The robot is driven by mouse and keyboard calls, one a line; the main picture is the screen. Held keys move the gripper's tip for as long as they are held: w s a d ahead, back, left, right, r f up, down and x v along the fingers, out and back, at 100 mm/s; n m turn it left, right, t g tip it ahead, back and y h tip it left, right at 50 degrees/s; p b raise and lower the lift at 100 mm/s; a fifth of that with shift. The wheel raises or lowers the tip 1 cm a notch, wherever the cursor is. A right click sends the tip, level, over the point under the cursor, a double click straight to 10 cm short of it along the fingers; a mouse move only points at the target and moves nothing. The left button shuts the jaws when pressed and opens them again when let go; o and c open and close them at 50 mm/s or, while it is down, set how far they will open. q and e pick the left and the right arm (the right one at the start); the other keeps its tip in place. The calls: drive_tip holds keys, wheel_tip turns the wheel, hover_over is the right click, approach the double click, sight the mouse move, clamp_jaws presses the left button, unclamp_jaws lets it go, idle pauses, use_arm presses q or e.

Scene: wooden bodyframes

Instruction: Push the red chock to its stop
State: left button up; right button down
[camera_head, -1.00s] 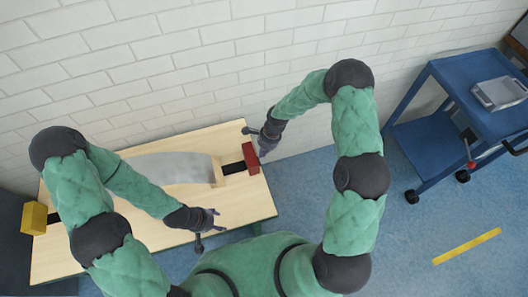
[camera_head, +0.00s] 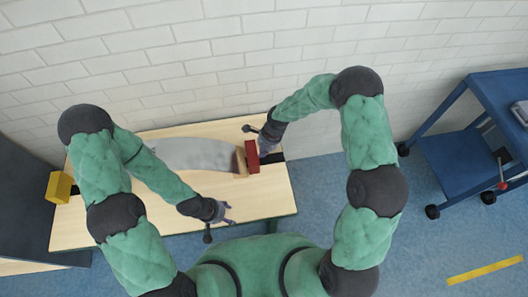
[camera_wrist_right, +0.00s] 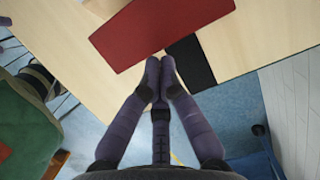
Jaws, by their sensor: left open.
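The red chock (camera_head: 252,156) sits on the right part of the wooden table (camera_head: 220,206), close against a small wooden block (camera_head: 240,162) on its left; I cannot tell whether they touch. A black strip (camera_head: 276,157) shows to its right. The chock also fills the top of the right wrist view (camera_wrist_right: 160,28). My right gripper (camera_wrist_right: 160,66) has its fingertips together, empty, at the chock's near edge beside the black strip (camera_wrist_right: 190,62). My left gripper (camera_head: 227,212) is open and empty over the table's front edge.
A curved grey panel (camera_head: 190,154) lies on the table left of the wooden block. A yellow chock (camera_head: 59,187) sits at the table's left end. A blue cart (camera_head: 445,155) stands at right, with floor between. A white brick wall (camera_head: 180,50) is behind.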

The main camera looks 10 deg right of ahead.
drive_tip(key=shift+a, duration=0.15)
use_arm(q)
drive_tip(key=shift+s+d, duration=0.2)
drive_tip(key=shift+s, duration=0.05)
wheel_tip(320, 180, up, 3)
drive_tip(key=p, duration=0.2)
drive_tip(key=shift+f+p, duration=0.2)
drive_tip(key=shift+p, duration=0.1)
use_arm(e)
drive_tip(key=d+r, duration=0.6)
drive_tip(key=r, duration=0.3)
drive_tip(key=shift+d+r, duration=0.35)
drive_tip(key=shift+r, duration=0.05)
drive_tip(key=shift+f, duration=0.1)
drive_tip(key=s+a+f+n, duration=0.1)
drive_tip(key=s+f+n, duration=0.3)
drive_tip(key=s, duration=0.3)
drive_tip(key=s+a+f+n, duration=0.1)
drive_tip(key=s+f+n, duration=0.3)
drive_tip(key=s, duration=0.3)
drive_tip(key=s+a+f+n+y, duration=0.1)
drive_tip(key=s+f+n, duration=0.3)
drive_tip(key=s+n, duration=0.2)
drive_tip(key=shift+s+a, duration=0.15)
drive_tip(key=shift+s, duration=0.35)
drive_tip(key=shift+s+n, duration=0.6)
